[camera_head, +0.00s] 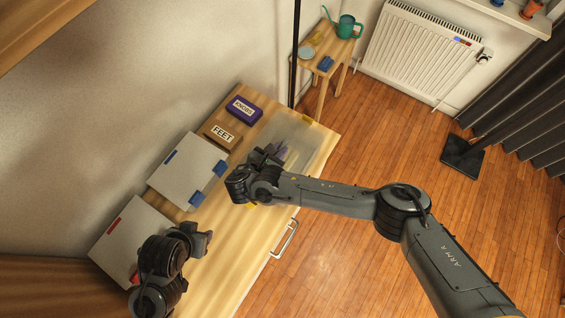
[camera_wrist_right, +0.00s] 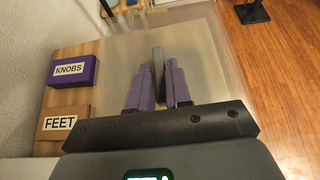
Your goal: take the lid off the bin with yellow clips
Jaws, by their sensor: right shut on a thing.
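The bin with yellow clips shows as a see-through grey lid (camera_head: 310,140) at the far right end of the bench. One yellow clip (camera_head: 307,119) shows at its far edge and another yellow clip (camera_head: 251,205) beside my right wrist. My right gripper (camera_head: 281,153) is over the lid. In the right wrist view, its purple-padded fingers (camera_wrist_right: 158,65) are shut on an upright grey handle (camera_wrist_right: 158,58) above the lid (camera_wrist_right: 205,60). I cannot tell whether the lid is raised. My left gripper (camera_head: 203,240) hangs over the near bench; its jaws are unclear.
A purple KNOBS box (camera_head: 244,109) and a brown FEET box (camera_head: 222,134) stand left of the lid. Bins with blue clips (camera_head: 188,172) and red clips (camera_head: 128,238) lie nearer. A small table (camera_head: 328,48) stands beyond; bare bench (camera_head: 240,232) lies between the arms.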

